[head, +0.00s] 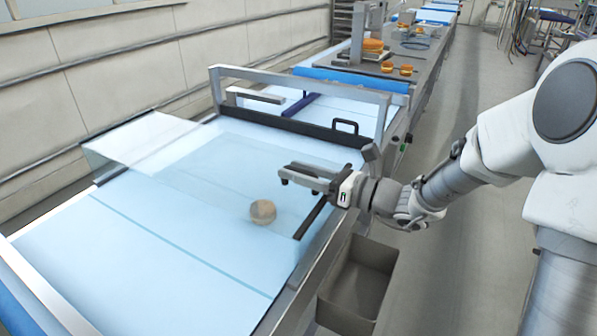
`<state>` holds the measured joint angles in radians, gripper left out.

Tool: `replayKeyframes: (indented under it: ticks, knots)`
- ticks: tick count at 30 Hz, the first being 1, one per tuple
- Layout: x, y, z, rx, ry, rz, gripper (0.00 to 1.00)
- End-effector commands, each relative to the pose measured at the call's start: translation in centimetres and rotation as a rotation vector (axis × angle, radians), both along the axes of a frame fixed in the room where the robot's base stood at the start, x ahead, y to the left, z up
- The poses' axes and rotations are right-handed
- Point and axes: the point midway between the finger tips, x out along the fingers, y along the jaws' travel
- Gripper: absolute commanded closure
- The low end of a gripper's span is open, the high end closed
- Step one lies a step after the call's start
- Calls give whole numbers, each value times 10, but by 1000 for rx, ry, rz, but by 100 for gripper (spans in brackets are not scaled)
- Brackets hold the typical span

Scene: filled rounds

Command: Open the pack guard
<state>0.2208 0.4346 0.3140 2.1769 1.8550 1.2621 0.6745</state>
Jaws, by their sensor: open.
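The pack guard appears to be the clear panel (150,140) over the pale blue conveyor, with a dark bar (290,126) along its far side. A black loop handle (345,126) stands on that bar near its right end. The panel's exact edges are hard to make out. My gripper (284,175) reaches in from the right, above the belt and nearer to me than the handle. Its fingers point left, are open with nothing between them, and are apart from the handle.
A round tan item (263,212) is on the belt, below my gripper. A metal frame (300,82) spans the conveyor behind the dark bar. A grey open bin (358,285) hangs at the conveyor's right side. Orange items (388,67) sit farther along. The right aisle floor is clear.

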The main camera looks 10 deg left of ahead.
Motion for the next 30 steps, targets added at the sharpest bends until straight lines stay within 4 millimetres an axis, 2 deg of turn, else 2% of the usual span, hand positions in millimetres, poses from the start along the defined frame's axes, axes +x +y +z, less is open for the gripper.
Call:
replayKeyframes:
  ticks: [5,8,14,30]
  knots:
    - [0,0,0,0,0,0,50]
    - [0,0,0,0,0,0,65]
    - [0,0,0,0,0,0,100]
    - [-1,0,0,0,1,3,100]
